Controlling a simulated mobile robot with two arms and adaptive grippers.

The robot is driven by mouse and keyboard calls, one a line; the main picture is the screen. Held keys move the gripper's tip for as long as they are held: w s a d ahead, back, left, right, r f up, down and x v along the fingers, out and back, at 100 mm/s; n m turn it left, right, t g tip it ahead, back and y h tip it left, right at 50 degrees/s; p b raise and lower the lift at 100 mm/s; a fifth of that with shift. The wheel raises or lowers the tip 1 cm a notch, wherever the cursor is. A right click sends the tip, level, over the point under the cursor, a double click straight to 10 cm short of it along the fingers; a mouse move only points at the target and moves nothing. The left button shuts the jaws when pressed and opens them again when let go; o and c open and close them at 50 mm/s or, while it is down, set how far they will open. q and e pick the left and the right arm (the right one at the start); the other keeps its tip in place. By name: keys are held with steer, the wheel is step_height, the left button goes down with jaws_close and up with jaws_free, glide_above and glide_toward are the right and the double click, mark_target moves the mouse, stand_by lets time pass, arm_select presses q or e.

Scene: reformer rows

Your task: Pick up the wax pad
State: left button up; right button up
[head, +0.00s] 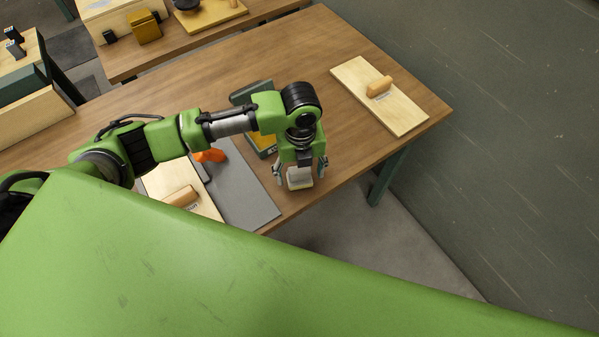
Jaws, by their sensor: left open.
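My left gripper (300,170) points down at the front edge of the wooden table, with its fingers spread apart. A small pale block with a grey lower part (299,178) shows between the fingers; it may be the wax pad, but I cannot be sure. A finger is on either side of it, and I cannot tell whether they touch it. My gripper and wrist hide part of the block. My right gripper is not in the head view.
A dark green and yellow box (266,143) stands behind my left arm. A grey mat (242,190), an orange object (211,156) and a board with a wooden roll (182,197) lie to the left. Another board (404,115) lies at the right. A wall runs along the right.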

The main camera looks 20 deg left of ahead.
arm_select(q)
steer(key=shift+f, duration=1.1)
steer(key=c, duration=1.3)
steer(key=shift+r, duration=0.45)
step_height(320, 180, up, 3)
steer(key=shift+s+d+f+b, duration=0.1)
steer(key=shift+s+b, duration=0.05)
steer(key=shift+b, duration=0.65)
steer(key=s+d+r+b, duration=0.2)
steer(key=s+d+r, duration=0.1)
steer(key=s+r, duration=0.6)
steer(key=s, duration=0.4)
steer(key=shift+d+r, duration=0.2)
steer(key=shift+d, duration=0.1)
